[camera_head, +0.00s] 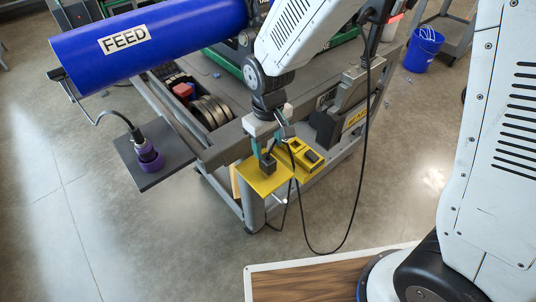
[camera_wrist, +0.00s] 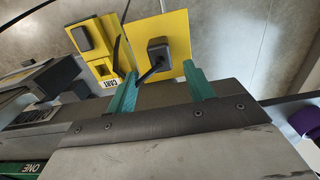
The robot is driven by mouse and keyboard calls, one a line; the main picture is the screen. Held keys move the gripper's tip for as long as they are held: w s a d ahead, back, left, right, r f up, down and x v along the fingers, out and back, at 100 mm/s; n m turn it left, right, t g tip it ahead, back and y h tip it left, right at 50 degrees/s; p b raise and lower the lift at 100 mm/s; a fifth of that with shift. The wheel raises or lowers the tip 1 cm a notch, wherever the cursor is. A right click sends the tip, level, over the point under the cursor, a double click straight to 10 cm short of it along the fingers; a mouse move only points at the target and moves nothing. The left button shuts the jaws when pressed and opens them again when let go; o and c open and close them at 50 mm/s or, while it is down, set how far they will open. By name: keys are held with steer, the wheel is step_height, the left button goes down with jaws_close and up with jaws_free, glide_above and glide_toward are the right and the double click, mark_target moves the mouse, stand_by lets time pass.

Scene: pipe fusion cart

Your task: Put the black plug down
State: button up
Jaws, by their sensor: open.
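The black plug (camera_head: 268,164) is a small dark block on the yellow plate (camera_head: 252,180) at the front of the cart. In the wrist view the plug (camera_wrist: 158,48) appears to rest on the bare yellow plate (camera_wrist: 172,24), with its black cable running back toward the fingers. My gripper (camera_head: 271,146) is just above the plug. In the wrist view the two teal fingers of my gripper (camera_wrist: 160,88) are spread apart, with the plug beyond their tips and the cable near the left finger.
A yellow block (camera_head: 306,154) with recesses sits beside the plate; it also shows in the wrist view (camera_wrist: 92,38). The black cable (camera_head: 360,180) loops down to the right. A dark shelf (camera_head: 170,172) carries a purple fitting (camera_head: 150,158). A blue FEED pipe (camera_head: 160,40) lies at upper left.

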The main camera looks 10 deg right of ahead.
mark_target(268, 158)
steer(key=shift+r, duration=2.8)
steer(key=s+d+r+m+t, duration=0.1)
steer(key=s+d+r+m, duration=0.1)
steer(key=s+d+r, duration=0.5)
steer(key=s+d+r+m, duration=0.35)
steer(key=d+r, duration=0.35)
steer(key=d, duration=0.3)
steer(key=s+d+r+m, duration=0.1)
steer(key=s+d, duration=0.2)
steer(key=s, duration=0.6)
steer(key=shift+d+r, duration=0.3)
steer(key=shift+d, duration=0.1)
